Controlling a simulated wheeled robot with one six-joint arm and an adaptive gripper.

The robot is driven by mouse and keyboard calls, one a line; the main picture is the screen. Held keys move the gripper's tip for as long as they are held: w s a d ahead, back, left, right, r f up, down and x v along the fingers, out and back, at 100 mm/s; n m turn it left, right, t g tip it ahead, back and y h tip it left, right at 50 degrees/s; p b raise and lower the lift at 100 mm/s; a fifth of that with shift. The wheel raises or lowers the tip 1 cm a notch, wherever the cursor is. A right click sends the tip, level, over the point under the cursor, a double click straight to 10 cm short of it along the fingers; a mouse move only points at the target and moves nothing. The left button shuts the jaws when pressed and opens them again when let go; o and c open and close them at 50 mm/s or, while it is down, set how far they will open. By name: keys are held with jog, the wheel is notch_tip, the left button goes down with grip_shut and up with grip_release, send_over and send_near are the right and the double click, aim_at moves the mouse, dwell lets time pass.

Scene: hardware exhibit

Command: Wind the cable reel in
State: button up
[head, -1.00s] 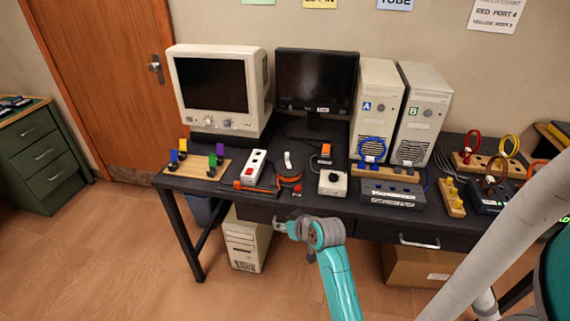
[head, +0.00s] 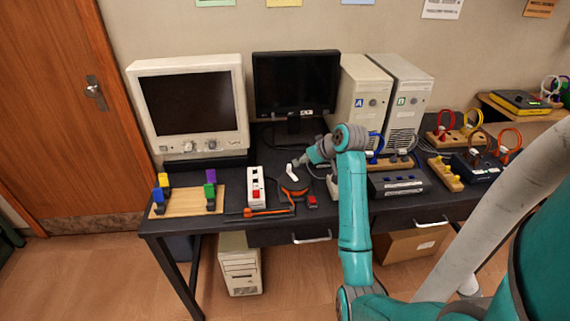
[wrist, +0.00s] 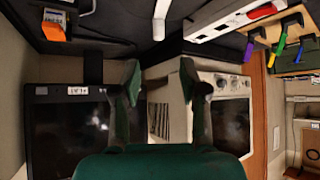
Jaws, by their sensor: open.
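The cable reel (head: 292,186) lies on the dark desk as a low dark disc with orange edging. A white handle (head: 291,172) stands on it, tilted. An orange cable (head: 268,212) runs from the reel leftward along the desk's front. My gripper (head: 297,162) is just above and behind the handle in the head view, apparently not closed on it. In the wrist view my gripper (wrist: 160,82) has its two green fingers spread. A pale piece (wrist: 161,18) shows beyond them, probably the handle; the reel's disc cannot be made out there.
A white power strip (head: 256,188) with a red switch stands left of the reel, and a red button (head: 312,201) sits right of it. A wooden board (head: 190,203) with coloured clips lies farther left. Two monitors (head: 190,105) (head: 290,85) stand behind. My arm hides part of the desk.

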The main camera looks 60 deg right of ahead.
aim_at(289, 165)
jog(key=x, duration=1)
jog(key=shift+w+d+f, duration=0.2)
jog(key=shift+w, duration=0.05)
grip_shut()
